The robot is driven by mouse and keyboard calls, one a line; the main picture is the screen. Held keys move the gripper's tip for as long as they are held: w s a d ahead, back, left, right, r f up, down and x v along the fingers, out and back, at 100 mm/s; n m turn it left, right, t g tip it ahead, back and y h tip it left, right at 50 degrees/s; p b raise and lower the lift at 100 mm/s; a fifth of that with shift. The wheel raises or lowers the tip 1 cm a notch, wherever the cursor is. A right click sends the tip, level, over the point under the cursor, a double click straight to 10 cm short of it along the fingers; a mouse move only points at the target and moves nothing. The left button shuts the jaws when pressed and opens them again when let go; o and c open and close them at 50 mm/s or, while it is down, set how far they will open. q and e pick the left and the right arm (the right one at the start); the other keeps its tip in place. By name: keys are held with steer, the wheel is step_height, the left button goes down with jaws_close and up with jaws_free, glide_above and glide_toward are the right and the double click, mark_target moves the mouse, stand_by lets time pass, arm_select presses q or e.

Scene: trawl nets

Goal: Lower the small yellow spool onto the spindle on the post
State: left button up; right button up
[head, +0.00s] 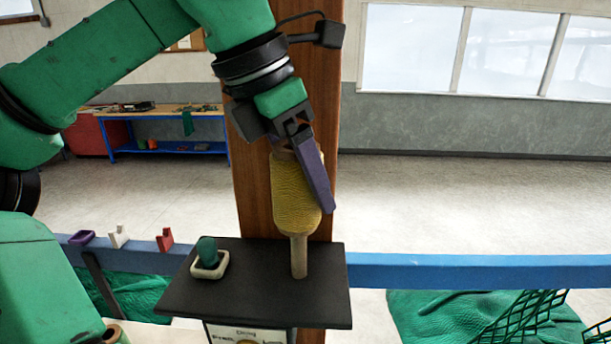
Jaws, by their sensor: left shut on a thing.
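The small yellow spool (295,198) is in my left gripper (312,170), just above the black shelf in the head view. The gripper is shut on the spool's upper part, and its purple finger covers the spool's right side. The pale spindle (299,257) stands upright on the black shelf (255,300) in front of the brown post (252,190). The spool's lower end is over the spindle's top, which is hidden; I cannot tell how far the spool is around it. The spool leans slightly. My right gripper is not in view.
A white holder with a dark green piece (208,258) sits on the shelf's left side. A blue rail (450,271) runs behind the shelf, with small purple, white and red hooks (165,240) at left. Green nets (480,318) lie at lower right. Open floor lies beyond.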

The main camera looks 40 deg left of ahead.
mark_target(306, 236)
arm_select(q)
steer(key=shift+f+b, duration=3.4)
steer(key=shift+f, duration=0.85)
steer(key=o, duration=1.4)
steer(key=shift+r, duration=0.1)
steer(key=p+v, duration=0.1)
steer(key=v, duration=1.3)
steer(key=shift+s+r, duration=0.2)
steer(key=shift+r, duration=0.05)
steer(key=shift+f, duration=0.1)
